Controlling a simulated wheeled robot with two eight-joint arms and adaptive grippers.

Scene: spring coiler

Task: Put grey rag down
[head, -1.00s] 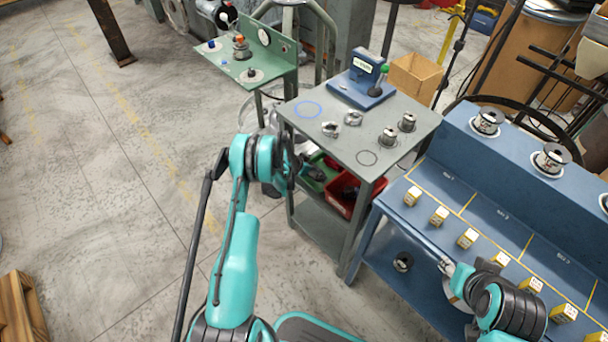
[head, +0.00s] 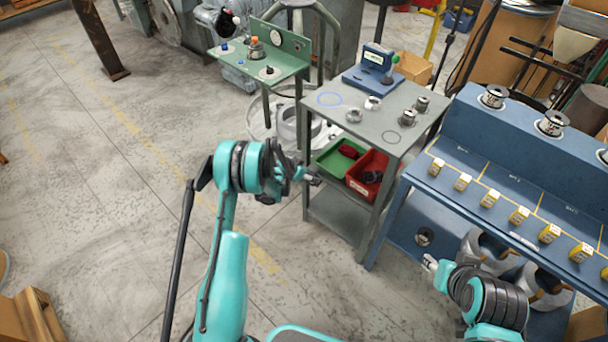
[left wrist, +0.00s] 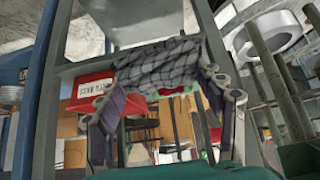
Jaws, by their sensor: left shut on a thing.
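A grey checked rag (left wrist: 160,65) shows in the left wrist view, bunched between the fingers of my left gripper (left wrist: 165,90), which is shut on it. In the head view my left gripper (head: 312,179) is just left of the grey cart's shelf with the bins; the rag is hard to make out there. A red bin (head: 356,187) with dark contents sits on that shelf, and its label shows in the left wrist view (left wrist: 92,87). My right gripper (head: 431,263) is by the blue bench's lower front, and its jaw opening is too small to judge.
A green bin (head: 325,168) with a red cloth in it sits beside the red bin. The grey cart's top (head: 345,128) carries metal parts and a blue device (head: 373,68). A blue bench (head: 455,190) with yellow boxes stands right. Open floor lies left.

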